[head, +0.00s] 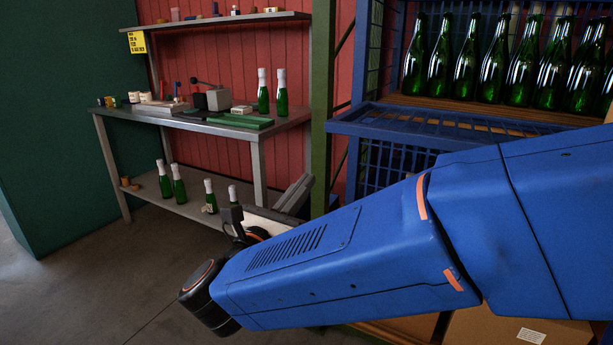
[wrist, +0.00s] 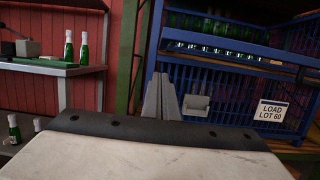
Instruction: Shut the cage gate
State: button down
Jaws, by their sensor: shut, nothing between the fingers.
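The blue cage (head: 366,52) stands at the right in the head view, its upper opening uncovered in front of several green bottles (head: 467,62). Its mesh gate (head: 450,120) appears folded down and outward, roughly level, below that opening. In the wrist view the gate's long blue rail (wrist: 235,60) crosses the cage above a lower mesh panel (wrist: 225,85). My gripper (head: 300,192) shows partly behind my arm, lower left of the gate. In the wrist view its grey fingers (wrist: 160,97) are together and empty, in front of the cage's left part. I cannot tell their distance from the cage.
A metal workbench (head: 180,122) with bottles and tools stands at the left, with more bottles on its lower shelf. A green post (head: 321,90) stands between bench and cage. A "LOAD LOT 60" sign (wrist: 273,112) hangs on the cage. The floor (head: 110,270) at left is clear.

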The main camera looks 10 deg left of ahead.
jog(key=w+d+r, duration=0.2)
jog(key=w+r, duration=0.4)
jog(key=w, duration=0.1)
jog(key=shift+w, duration=0.35)
jog(key=shift+d+r, duration=0.1)
